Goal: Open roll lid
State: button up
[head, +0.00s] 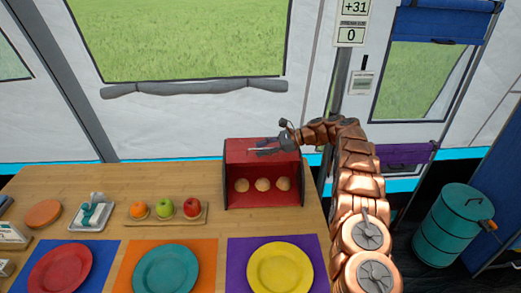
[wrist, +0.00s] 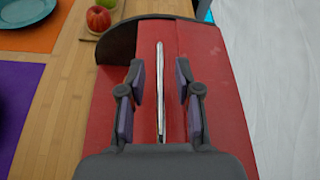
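The red roll-lid box (head: 233,195) with dark sides stands at the back right of the wooden table. Its front is open in the head view, and three buns (head: 262,184) show inside. The lid (wrist: 205,100) lies up over the box's top, with a long silver handle (wrist: 160,95) along it. My gripper (head: 262,147) is over the upper part of the box. In the wrist view my gripper (wrist: 160,75) is open, its fingers on either side of the handle with a gap on each side.
A board (head: 150,219) with an orange, a green apple and a red apple (head: 192,207) is left of the box. Red, teal and yellow plates (head: 279,268) lie on mats in front. The tent wall is behind, and a teal barrel (head: 452,222) stands at right.

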jog(key=v, duration=0.9)
jog(key=shift+d, duration=0.1)
jog(key=shift+v, duration=0.9)
jog(key=shift+r, duration=0.15)
